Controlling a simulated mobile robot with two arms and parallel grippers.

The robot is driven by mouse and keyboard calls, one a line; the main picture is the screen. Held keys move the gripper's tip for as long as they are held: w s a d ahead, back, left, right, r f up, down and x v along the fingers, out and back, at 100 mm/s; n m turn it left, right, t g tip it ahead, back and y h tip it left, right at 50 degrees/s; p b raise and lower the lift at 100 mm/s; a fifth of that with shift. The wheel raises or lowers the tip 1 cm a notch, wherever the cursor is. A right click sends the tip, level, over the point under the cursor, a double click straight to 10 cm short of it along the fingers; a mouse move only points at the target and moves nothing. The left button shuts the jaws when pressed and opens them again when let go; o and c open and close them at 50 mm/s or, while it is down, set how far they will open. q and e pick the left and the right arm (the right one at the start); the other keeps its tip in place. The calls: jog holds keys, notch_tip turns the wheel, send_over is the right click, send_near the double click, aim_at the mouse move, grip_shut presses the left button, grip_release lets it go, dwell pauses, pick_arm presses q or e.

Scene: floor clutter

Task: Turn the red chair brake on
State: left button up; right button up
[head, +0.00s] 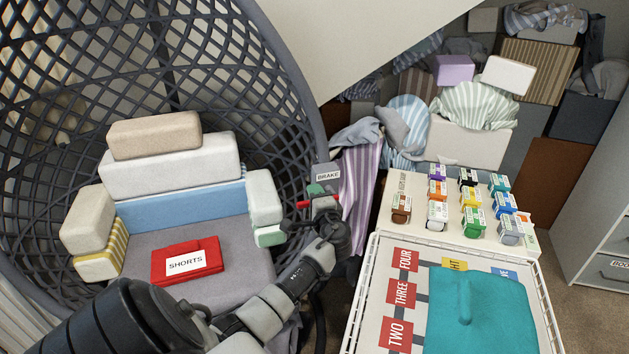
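The chair (292,60) is a large dark lattice shell on the left, with a grey seat. At its right edge a small white label (328,175) reads BRAKE. Just under the label is a small brake piece (324,203) with red parts and a bit of green above. My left gripper (322,216) is right at this piece, its arm reaching up from the bottom left. The gripper's dark fingers overlap the piece's lower part, so I cannot tell whether they grip it or how the brake is set. My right gripper is out of view.
A red folded bundle labelled SHORTS (187,261) lies on the seat among pale cushions (170,165). To the right, a white basket (366,290) holds a teal cloth (480,310) and numbered tags. Behind it, a board (400,232) bears several small boxes. Piled boxes and clothes fill the back.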

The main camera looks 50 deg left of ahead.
pick_arm(q)
jog(key=shift+o, duration=0.8)
jog(key=v, duration=1.1)
jog(key=shift+b, duration=0.3)
